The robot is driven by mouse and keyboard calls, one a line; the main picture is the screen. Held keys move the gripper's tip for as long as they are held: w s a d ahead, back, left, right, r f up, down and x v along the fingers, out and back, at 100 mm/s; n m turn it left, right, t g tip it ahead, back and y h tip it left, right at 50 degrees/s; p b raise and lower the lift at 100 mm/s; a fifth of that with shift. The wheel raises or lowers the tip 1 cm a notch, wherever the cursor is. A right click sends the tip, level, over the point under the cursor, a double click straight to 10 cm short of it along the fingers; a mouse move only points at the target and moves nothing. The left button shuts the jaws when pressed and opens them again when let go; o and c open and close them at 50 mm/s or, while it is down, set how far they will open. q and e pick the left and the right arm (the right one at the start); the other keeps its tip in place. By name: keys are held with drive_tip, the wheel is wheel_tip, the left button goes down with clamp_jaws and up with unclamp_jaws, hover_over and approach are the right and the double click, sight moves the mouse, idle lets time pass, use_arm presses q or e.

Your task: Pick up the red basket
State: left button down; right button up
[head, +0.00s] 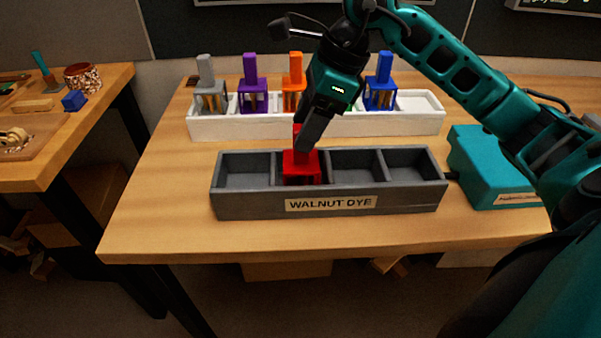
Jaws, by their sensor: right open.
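The red basket (301,170) sits in the second compartment from the left of the grey tray labelled "WALNUT DYE" (400,198). Its upright red handle shows only in part behind my right gripper. My right gripper (304,146) comes down from above, its fingers at the basket's handle and just over its top. The jaws are open; whether a finger touches the handle cannot be told. The other compartments of the grey tray look empty. My left gripper is out of view.
Behind stands a white tray (425,125) with grey (210,97), purple (252,98), orange (292,95) and blue (381,95) baskets. A teal box (480,165) stands to the right of the grey tray. The bench front (160,225) is clear. Another table (105,95) is at left.

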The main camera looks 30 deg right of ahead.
sight(301, 160)
drive_tip(key=x, duration=0.5)
drive_tip(key=shift+w+d+f, duration=0.1)
drive_tip(key=shift+w+d, duration=0.15)
drive_tip(key=shift+d, duration=0.05)
drive_tip(key=shift+c, duration=0.3)
clamp_jaws()
